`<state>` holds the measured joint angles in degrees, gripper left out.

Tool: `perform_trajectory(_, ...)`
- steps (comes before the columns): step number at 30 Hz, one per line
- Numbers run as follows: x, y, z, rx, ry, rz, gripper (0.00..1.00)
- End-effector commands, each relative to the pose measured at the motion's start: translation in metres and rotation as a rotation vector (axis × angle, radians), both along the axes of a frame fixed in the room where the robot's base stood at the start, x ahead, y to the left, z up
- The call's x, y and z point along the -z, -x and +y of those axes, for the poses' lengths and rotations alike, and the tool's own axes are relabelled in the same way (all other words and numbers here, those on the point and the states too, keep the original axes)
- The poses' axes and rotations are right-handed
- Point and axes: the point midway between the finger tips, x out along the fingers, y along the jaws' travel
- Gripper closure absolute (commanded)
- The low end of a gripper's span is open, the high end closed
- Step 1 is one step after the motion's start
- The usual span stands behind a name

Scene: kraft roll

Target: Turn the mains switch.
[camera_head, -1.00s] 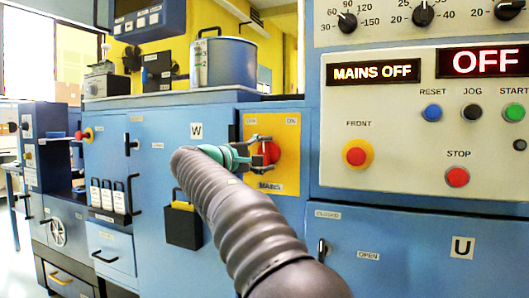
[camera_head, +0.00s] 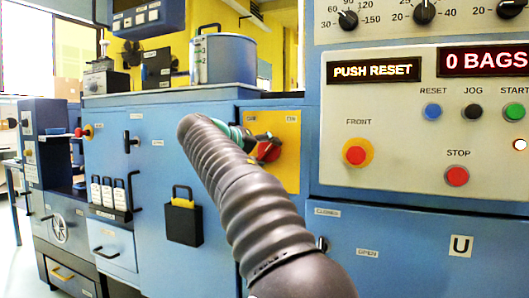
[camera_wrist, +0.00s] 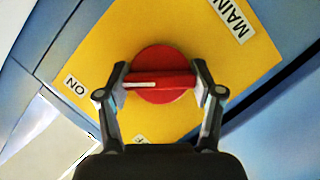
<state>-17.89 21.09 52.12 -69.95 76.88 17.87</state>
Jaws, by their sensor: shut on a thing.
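The mains switch is a red rotary knob (camera_wrist: 162,95) on a yellow plate (camera_wrist: 215,45) in the wrist view. A white mark on its grip bar points toward the ON label (camera_wrist: 76,85). My gripper (camera_wrist: 160,80) is shut on the knob's grip bar, one finger at each end. In the head view the red knob (camera_head: 266,152) shows partly behind my gripper (camera_head: 262,140), on the yellow plate (camera_head: 287,172) of the blue cabinet. The left display (camera_head: 373,71) reads PUSH RESET and the right display (camera_head: 485,60) reads 0 BAGS.
Right of the switch is a control panel with a blue RESET button (camera_head: 432,112), a red FRONT button (camera_head: 355,152) and a red STOP button (camera_head: 456,176). A black padlock-shaped tag (camera_head: 183,222) hangs on the cabinet left of my arm. A pot (camera_head: 228,60) stands on top.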

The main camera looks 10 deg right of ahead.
Motion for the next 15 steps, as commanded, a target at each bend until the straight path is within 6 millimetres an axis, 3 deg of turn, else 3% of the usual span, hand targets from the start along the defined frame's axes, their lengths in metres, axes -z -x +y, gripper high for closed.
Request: perform_trajectory(15, 0.0004, -0.0002, -0.0002, 0.0, -0.061, -0.043, 0.68)
